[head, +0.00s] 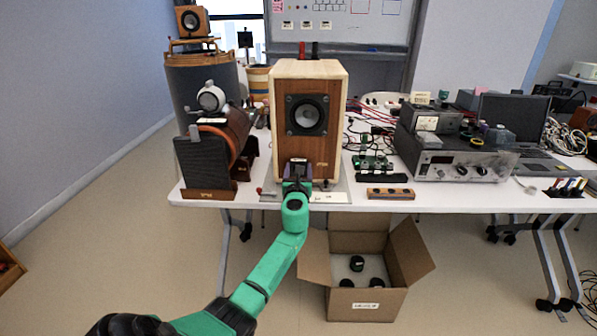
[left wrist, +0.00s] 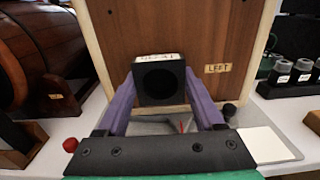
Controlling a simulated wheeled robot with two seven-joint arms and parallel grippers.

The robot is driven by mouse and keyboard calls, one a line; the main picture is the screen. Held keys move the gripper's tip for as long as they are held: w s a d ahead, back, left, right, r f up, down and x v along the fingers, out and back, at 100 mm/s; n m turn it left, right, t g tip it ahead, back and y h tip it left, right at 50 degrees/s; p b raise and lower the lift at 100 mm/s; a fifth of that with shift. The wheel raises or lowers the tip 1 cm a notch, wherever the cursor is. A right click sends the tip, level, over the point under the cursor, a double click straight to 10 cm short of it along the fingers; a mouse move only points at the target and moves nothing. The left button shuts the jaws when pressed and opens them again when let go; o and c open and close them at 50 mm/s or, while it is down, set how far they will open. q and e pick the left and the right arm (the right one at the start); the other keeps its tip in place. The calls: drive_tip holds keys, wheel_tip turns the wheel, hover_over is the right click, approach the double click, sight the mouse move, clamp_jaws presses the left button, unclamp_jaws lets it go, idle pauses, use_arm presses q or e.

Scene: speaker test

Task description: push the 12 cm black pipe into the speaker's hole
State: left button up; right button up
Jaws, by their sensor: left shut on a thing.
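The speaker (head: 334,115) is a tall wooden box with a pale frame and a round black driver, upright on the table. The black pipe (left wrist: 160,84) shows in the left wrist view with its open end facing the camera and a white label on top. My left gripper (head: 297,172) is at the lower front of the speaker. Its purple fingers (left wrist: 161,78) are shut on the pipe from both sides. The pipe lies against or just in front of the wooden front panel (left wrist: 230,35). It hides the speaker's hole, so I cannot tell how far in it is. My right gripper is not in view.
A wooden barrel-shaped device with a dark panel (head: 203,166) stands close on the left. A small wooden rack (head: 390,194) and electronics (head: 460,158) are on the right. An open cardboard box (head: 362,300) with black pieces sits on the floor below the table edge.

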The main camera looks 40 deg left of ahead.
use_arm(q)
drive_tip(key=shift+r, duration=0.1)
idle(0.5)
drive_tip(key=o, duration=1.6)
drive_tip(key=shift+c, duration=0.2)
drive_tip(key=shift+s, duration=0.1)
